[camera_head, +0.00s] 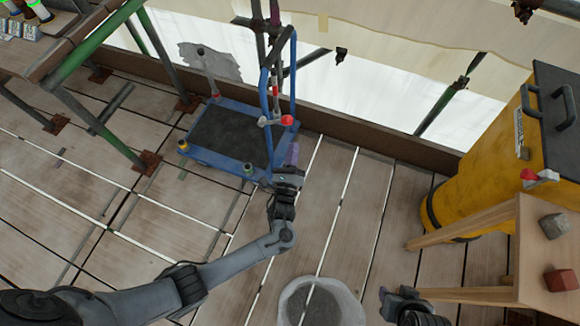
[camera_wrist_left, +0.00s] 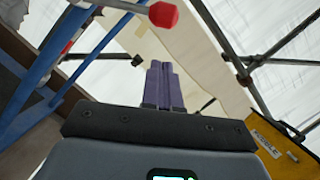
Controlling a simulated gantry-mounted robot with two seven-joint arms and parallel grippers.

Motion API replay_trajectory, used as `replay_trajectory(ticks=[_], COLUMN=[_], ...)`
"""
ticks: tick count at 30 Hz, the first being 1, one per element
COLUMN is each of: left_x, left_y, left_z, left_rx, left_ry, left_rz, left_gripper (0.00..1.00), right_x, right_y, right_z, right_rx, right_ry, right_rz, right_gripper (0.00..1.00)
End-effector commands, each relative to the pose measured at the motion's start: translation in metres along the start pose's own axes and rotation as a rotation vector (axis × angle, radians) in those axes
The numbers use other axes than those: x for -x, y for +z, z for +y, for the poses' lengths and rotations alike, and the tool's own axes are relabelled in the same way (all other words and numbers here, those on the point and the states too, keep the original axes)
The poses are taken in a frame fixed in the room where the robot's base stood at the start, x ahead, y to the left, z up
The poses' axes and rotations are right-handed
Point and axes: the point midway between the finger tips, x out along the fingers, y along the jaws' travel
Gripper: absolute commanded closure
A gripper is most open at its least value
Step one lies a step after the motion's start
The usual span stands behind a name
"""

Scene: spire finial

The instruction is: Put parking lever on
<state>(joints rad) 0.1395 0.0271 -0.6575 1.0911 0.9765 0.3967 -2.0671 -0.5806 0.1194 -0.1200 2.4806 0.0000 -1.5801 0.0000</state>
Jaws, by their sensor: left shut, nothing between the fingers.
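A blue trolley (camera_head: 222,160) with a dark top stands on the plank floor. Near its tall blue handle (camera_head: 292,75) is a short pale lever with a red knob (camera_head: 287,120); I take this as the parking lever. A red knob also shows large in the left wrist view (camera_wrist_left: 163,14), at the top. My left gripper (camera_head: 292,154) is just below this lever, beside the trolley's right edge. Its purple fingers (camera_wrist_left: 161,85) are shut with nothing between them, apart from the knob. My right gripper (camera_head: 395,293) is low in the head view; its fingers are unclear.
A yellow bin (camera_head: 475,185) with a black lid stands at right. A wooden stand (camera_head: 535,235) there bears a grey block (camera_head: 554,225) and a red block (camera_head: 562,278). A red-tipped clamp (camera_head: 540,177) is above. Green scaffold poles (camera_head: 90,45) stand left. A round bucket (camera_head: 320,300) is in front.

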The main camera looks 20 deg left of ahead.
Motion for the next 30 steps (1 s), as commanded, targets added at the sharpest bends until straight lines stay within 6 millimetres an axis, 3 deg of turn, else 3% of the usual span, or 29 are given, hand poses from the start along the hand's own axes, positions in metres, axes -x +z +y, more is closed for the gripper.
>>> replay_trajectory(ticks=[3, 12, 30], left_x=[-0.019, -0.039, -0.042], left_y=[0.004, 0.025, 0.032], left_z=[0.001, 0.000, 0.001], left_rx=[-0.002, -0.001, 0.007], left_ry=[-0.001, -0.001, 0.007], left_rz=[-0.002, 0.000, -0.001], left_gripper=[1.00, 1.00, 1.00], right_x=[-0.005, -0.005, -0.002], right_y=[0.002, 0.001, 0.001], right_z=[-0.001, -0.001, 0.001], right_rx=[-0.003, -0.003, 0.005], right_ry=[-0.002, -0.003, 0.004], right_rz=[0.000, 0.000, -0.001], right_gripper=[0.57, 0.57, 0.57])
